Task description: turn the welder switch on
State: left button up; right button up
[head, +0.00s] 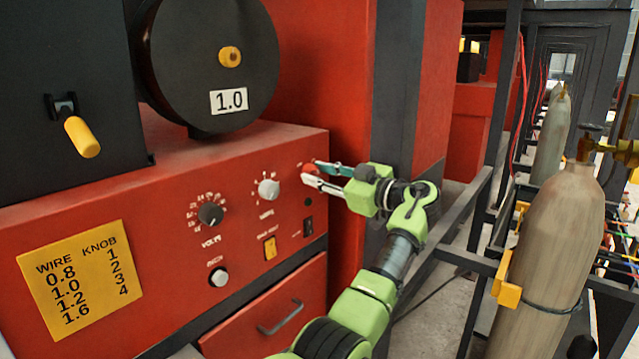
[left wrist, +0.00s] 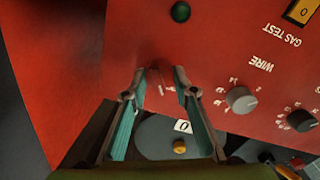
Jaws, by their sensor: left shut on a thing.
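The red welder front panel (head: 150,225) fills the left of the head view. My left gripper (head: 307,174) is at the panel's upper right, its fingers around a small red knob (head: 309,168). In the left wrist view the fingertips (left wrist: 160,90) are close to the red panel and shut on this knob, which blends into the panel there. Its turn position cannot be told. Below it are a dark green lamp (head: 308,202), also in the left wrist view (left wrist: 181,11), and a black rocker switch (head: 308,226). My right gripper is not in view.
Left of the gripper are a grey wire knob (head: 268,188), a black volts knob (head: 210,214) and a yellow gas test switch (head: 270,248). A black spool (head: 180,70) marked 1.0 stands above. A gas cylinder (head: 550,250) and dark frame bars are at right.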

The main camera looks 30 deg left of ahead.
pick_arm(q)
jog(key=shift+f+m+b, duration=0.15)
jog(key=shift+m+b, duration=0.5)
jog(key=shift+m, duration=0.25)
jog(key=shift+m+b, duration=0.4)
jog(key=shift+m, duration=0.5)
jog(key=m, duration=0.3)
jog(key=shift+w+r, duration=0.1)
jog(key=shift+r, duration=0.2)
jog(key=shift+w+m+g+p, duration=0.1)
jog(key=shift+m+g+p, duration=0.25)
jog(key=shift+m, duration=1.7)
jog(key=shift+w+m+g+p, duration=0.15)
jog(key=shift+m+p, duration=0.3)
jog(key=shift+m, duration=1.6)
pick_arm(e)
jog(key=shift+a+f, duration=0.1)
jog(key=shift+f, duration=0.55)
pick_arm(q)
jog(key=shift+s, duration=0.1)
jog(key=o, duration=1.1)
